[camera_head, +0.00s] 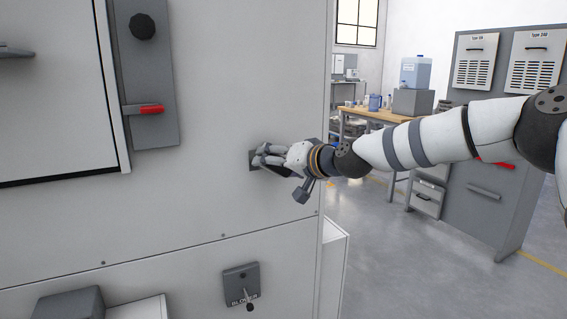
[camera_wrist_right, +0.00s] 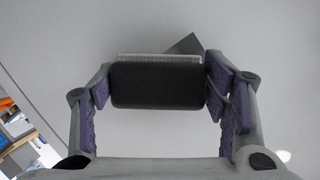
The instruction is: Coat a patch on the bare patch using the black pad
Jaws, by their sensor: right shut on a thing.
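In the right wrist view the black pad (camera_wrist_right: 158,86) is a dark rounded block with a pale, textured layer along its far edge. My right gripper (camera_wrist_right: 158,84) is shut on it, with purple finger pads at both ends. A darker grey angular patch (camera_wrist_right: 184,44), likely the bare patch, shows on the pale panel beyond the pad; the pad hides most of it. In the head view my right gripper (camera_head: 258,161) is close to the cabinet's pale front. A small dark area (camera_head: 252,157) shows at its fingertips. I cannot tell whether the pad touches the panel. My left gripper is out of view.
The large pale cabinet (camera_head: 230,90) fills the left, with a red-tipped handle (camera_head: 148,110), a round black knob (camera_head: 142,26) and a lower switch (camera_head: 242,285) standing out from it. A wooden workbench (camera_head: 385,115) and a grey cabinet (camera_head: 505,185) stand behind my right arm.

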